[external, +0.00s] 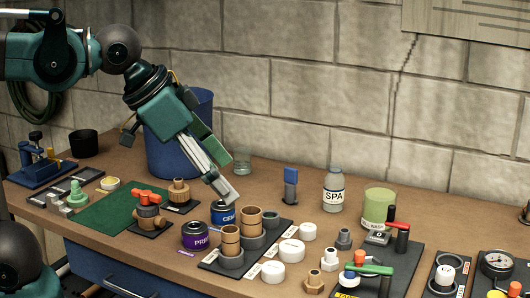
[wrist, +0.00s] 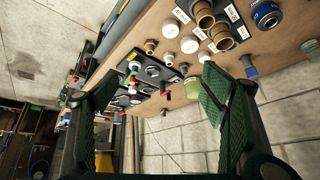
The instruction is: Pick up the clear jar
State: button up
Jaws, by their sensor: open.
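The clear jar (external: 242,162) is a small see-through glass jar standing near the back of the bench by the block wall, just right of the blue bucket in the external view. My gripper (external: 224,190) is above the bench, in front of the jar in the picture and left of it at the tips. It points down and to the right, with nothing between its fingers. In the wrist view the open fingers (wrist: 158,85) frame the bench and wall at left and right. I cannot make out the clear jar for sure in the wrist view.
The blue bucket (external: 165,140) stands behind my gripper. A blue-topped clip (external: 290,185), the SPA bottle (external: 333,190) and a green roll (external: 379,210) stand to the right. The blue can (external: 223,213) and brown pipe pieces (external: 252,218) crowd the bench below my gripper.

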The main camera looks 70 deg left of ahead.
jog(key=w+a+r+m+g+p, duration=0.25)
jog(key=w+r+m, duration=0.35)
jog(key=w, duration=0.5)
jog(key=m+g+p, duration=0.4)
jog(key=m+p, duration=0.5)
jog(key=m, duration=0.3)
send_over(380, 188)
jog(key=s+d, duration=0.2)
jog(key=d, duration=0.2)
notch_tip(380, 188, down, 7)
jog(key=shift+m, duration=0.3)
jog(key=f, duration=1.6)
jog(key=shift+a, duration=0.3)
jog(key=shift+f, duration=1.25)
jog(key=shift+f, duration=2.6)
